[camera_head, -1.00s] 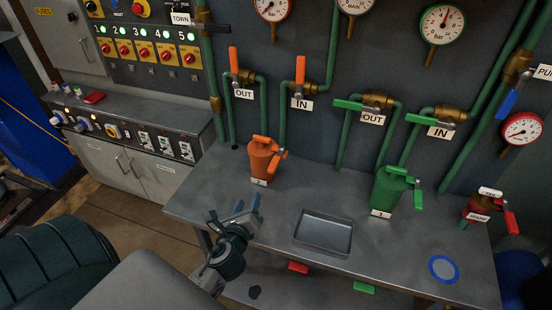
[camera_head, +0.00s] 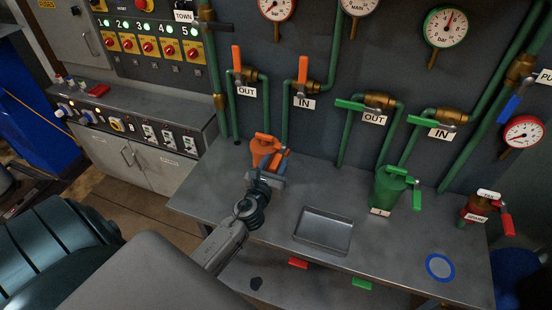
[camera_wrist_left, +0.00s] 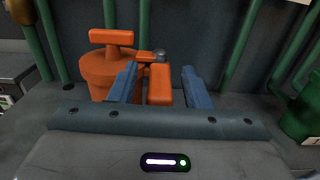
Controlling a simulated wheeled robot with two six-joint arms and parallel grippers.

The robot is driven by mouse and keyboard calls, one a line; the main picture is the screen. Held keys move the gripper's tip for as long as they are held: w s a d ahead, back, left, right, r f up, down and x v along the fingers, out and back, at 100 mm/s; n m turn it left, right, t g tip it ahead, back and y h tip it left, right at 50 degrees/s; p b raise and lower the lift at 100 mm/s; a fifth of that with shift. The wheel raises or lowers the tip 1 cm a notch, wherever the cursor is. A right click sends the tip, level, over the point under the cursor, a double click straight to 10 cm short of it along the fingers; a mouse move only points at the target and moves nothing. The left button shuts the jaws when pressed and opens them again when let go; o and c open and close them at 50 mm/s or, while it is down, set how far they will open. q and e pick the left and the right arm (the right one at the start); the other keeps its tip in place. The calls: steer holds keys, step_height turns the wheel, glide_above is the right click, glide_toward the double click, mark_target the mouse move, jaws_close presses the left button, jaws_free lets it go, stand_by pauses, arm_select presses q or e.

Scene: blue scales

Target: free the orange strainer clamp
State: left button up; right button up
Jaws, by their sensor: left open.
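The orange strainer (camera_head: 262,148) stands on the grey bench below the orange-handled valves. In the left wrist view its orange body (camera_wrist_left: 100,72) is at the left, with a T-shaped handle on top. Its clamp lever (camera_wrist_left: 159,84) hangs at its right side, below a small dark knob. My left gripper (camera_head: 270,164) is open in front of the strainer. In the left wrist view its two blue fingers (camera_wrist_left: 158,82) stand on either side of the clamp lever, apparently without gripping it. The strainer's lower part is hidden behind my gripper. My right gripper is not seen.
A shallow metal tray (camera_head: 323,248) lies on the bench at the right of my left arm. A green strainer (camera_head: 388,188) and a red spare one (camera_head: 477,207) stand further right. A blue-rimmed disc (camera_head: 440,267) lies near the front edge. Pipes and valves rise behind.

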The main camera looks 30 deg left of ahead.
arm_select(q)
steer(key=shift+w+a, duration=0.1)
steer(key=shift+w, duration=0.4)
jaws_close()
